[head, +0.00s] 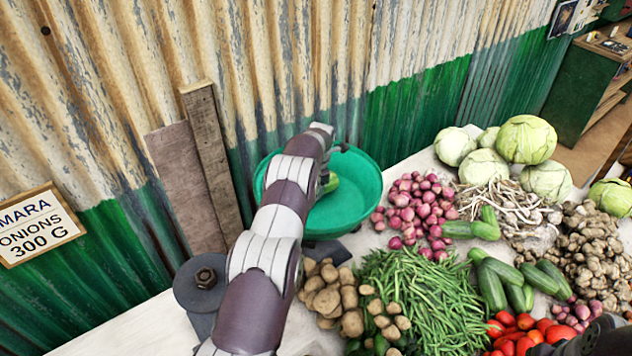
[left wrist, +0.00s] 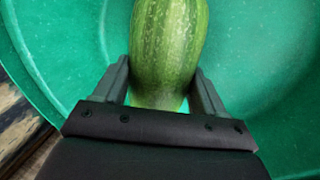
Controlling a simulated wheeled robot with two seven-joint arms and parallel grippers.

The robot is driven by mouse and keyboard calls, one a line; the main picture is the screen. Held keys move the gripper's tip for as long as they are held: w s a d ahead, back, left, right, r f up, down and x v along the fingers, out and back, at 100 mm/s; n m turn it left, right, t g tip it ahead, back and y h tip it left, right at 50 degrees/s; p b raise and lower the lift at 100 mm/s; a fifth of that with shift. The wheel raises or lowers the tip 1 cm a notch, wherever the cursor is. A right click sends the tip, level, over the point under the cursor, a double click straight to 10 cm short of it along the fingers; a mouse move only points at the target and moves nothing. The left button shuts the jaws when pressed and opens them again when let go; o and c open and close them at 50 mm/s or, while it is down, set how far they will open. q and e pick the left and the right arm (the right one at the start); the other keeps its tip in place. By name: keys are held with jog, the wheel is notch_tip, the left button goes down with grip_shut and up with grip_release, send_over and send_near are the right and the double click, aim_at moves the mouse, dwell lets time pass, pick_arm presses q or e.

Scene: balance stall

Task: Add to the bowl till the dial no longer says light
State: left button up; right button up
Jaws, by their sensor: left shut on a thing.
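The green bowl (head: 357,205) stands by the wall at the back of the counter, and its inside fills most of the left wrist view (left wrist: 255,60). My left arm reaches over it, and its gripper is hidden behind the arm in the head view. In the left wrist view my left gripper (left wrist: 165,85) is shut on a green cucumber (left wrist: 168,45), held over or in the bowl; I cannot tell if it touches the bottom. A bit of this cucumber (head: 332,184) shows beside my wrist. No dial face shows.
A grey pan with a hex nut (head: 205,277) sits left of my arm. Onions (head: 415,205), potatoes (head: 330,295), green beans (head: 425,305), cucumbers (head: 492,287), tomatoes (head: 515,335) and cabbages (head: 526,139) crowd the counter right of the bowl. A sign (head: 38,225) reads "MARA ONIONS 300 G".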

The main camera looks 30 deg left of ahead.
pick_arm(q)
jog(key=shift+a+f, duration=0.25)
jog(key=shift+s+a, duration=0.1)
jog(key=shift+a, duration=0.15)
jog(key=shift+s+a+r, duration=0.1)
jog(key=shift+s+r, duration=0.05)
jog(key=shift+s, duration=0.1)
jog(key=o, duration=1.1)
jog(key=shift+c, duration=0.2)
jog(key=shift+o, duration=1.2)
jog(key=shift+w+d, duration=0.1)
jog(key=shift+d, duration=0.15)
pick_arm(e)
jog(key=shift+s+a, duration=0.1)
jog(key=shift+a, duration=0.1)
pick_arm(q)
jog(key=shift+a, duration=0.1)
pick_arm(e)
jog(key=shift+s+a, duration=0.1)
jog(key=shift+a, duration=0.05)
